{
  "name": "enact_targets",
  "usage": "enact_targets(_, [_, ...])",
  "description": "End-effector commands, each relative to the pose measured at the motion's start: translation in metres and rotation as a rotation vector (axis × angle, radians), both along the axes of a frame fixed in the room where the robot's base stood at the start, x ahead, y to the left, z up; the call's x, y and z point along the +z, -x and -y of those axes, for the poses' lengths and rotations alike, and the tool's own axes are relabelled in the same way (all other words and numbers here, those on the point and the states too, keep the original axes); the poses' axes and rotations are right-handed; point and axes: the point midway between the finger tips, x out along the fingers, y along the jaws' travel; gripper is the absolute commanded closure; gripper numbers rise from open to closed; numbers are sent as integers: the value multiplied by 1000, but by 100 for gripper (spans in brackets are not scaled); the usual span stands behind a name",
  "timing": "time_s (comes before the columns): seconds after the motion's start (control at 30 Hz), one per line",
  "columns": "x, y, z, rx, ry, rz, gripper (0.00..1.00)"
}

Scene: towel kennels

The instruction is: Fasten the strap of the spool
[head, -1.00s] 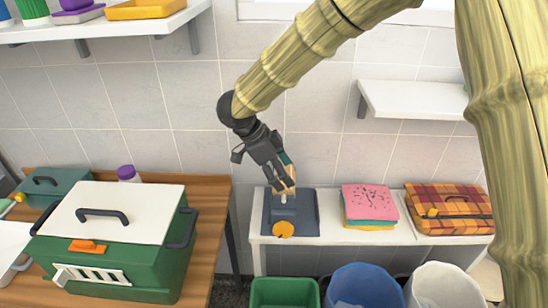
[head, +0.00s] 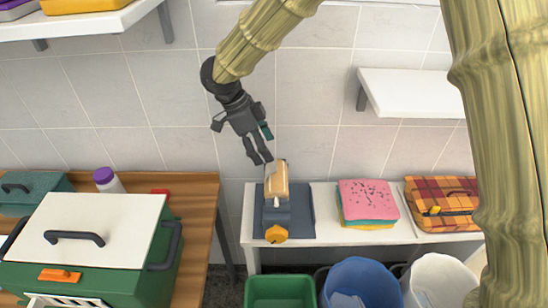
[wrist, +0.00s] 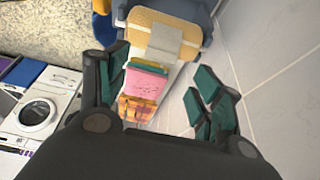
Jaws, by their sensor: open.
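The spool (head: 277,182) is a tan, rounded block on a dark blue-grey stand (head: 301,214) with an orange knob (head: 276,234) in front, on the white shelf. In the wrist view the spool (wrist: 150,36) lies at the top, with a pale grey-beige strap (wrist: 178,42) across it. Whether the strap is fastened I cannot tell. My gripper (head: 260,161) is just above and left of the spool, apart from it. Its dark fingers with green pads are spread and empty in the wrist view (wrist: 160,92).
Folded pink, teal and yellow towels (head: 368,205) and an orange plaid case (head: 440,203) stand to the right on the shelf (head: 330,232). Bins stand below. A green box with a white lid (head: 92,230) is on the wooden table at left. An empty wall shelf (head: 425,94) hangs at right.

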Motion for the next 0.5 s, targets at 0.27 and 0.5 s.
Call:
enact_targets(0.27, [-38, 0, 15, 3, 2, -1, 34])
enact_targets(0.5, [-57, 0, 23, 2, 1, -1, 34])
